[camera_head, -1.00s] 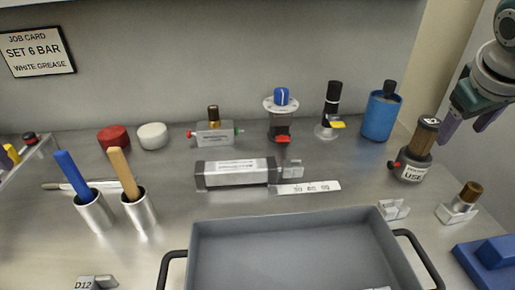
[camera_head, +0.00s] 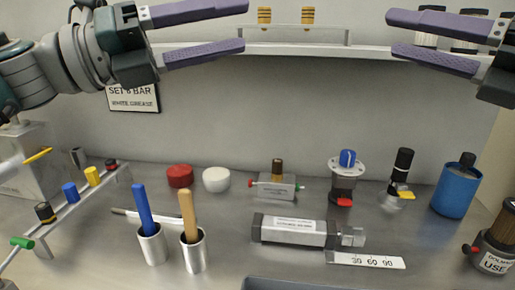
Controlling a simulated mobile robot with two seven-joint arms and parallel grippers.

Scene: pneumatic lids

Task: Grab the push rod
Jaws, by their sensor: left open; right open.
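No label marks a push rod. A blue rod (camera_head: 143,206) and a tan wooden-looking rod (camera_head: 188,212) stand upright, each in its own metal cup, at the left-centre of the bench. A thin silver rod-like tool (camera_head: 131,214) lies on the bench, partly hidden behind the cups. My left gripper (camera_head: 245,25) is open and empty at the top left, pointing right. My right gripper (camera_head: 390,33) is open and empty at the top right, pointing left. Both are high above the bench, apart from the rods.
A grey cylinder block (camera_head: 293,230) lies right of the cups, near a white angle strip (camera_head: 365,260). Red (camera_head: 180,176) and white (camera_head: 216,179) pots stand behind. A sloped rail (camera_head: 75,205) with coloured pieces is at left. A shelf (camera_head: 300,49) crosses the back wall.

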